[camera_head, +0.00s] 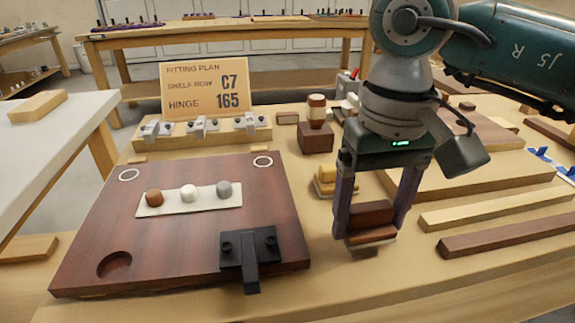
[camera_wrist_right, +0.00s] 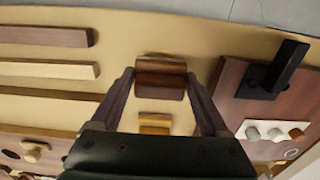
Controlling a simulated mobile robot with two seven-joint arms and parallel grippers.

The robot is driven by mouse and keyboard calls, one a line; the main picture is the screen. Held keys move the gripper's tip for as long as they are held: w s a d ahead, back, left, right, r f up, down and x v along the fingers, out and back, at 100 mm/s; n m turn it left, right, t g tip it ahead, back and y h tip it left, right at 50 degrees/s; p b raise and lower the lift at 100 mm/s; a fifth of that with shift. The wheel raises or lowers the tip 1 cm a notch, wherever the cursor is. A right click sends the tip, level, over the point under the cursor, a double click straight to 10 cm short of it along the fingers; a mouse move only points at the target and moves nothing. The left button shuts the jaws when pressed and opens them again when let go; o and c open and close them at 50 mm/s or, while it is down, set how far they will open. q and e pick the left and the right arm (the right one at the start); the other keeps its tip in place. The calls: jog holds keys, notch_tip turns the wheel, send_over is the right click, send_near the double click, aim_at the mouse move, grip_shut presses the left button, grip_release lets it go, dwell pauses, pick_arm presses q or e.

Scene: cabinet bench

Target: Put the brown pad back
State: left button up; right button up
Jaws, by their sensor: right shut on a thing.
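The brown pad (camera_head: 371,216), a small block with a brown body and a paler band low down, is between the fingers of my right gripper (camera_head: 372,212). The gripper is shut on it and points down. The pad appears just above the bench top, with a shadow below it. In the right wrist view the brown pad (camera_wrist_right: 161,79) spans the gap between both fingertips (camera_wrist_right: 160,82). A similar yellow pad (camera_head: 326,178) lies on the bench to the left and behind it; it also shows in the right wrist view (camera_wrist_right: 155,122). My left gripper is not in view.
A dark red-brown panel (camera_head: 95,220) lies to the left, with a black bracket (camera_head: 249,252) near its right edge and a pale strip of three knobs (camera_head: 189,199). Wood strips (camera_head: 495,208) lie to the right. A fitting plan sign (camera_head: 205,88) stands behind. The front bench area is clear.

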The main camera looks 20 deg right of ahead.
jog(key=shift+f, duration=0.95)
jog(key=shift+r, duration=0.1)
jog(key=o, duration=1.3)
jog(key=shift+o, duration=0.2)
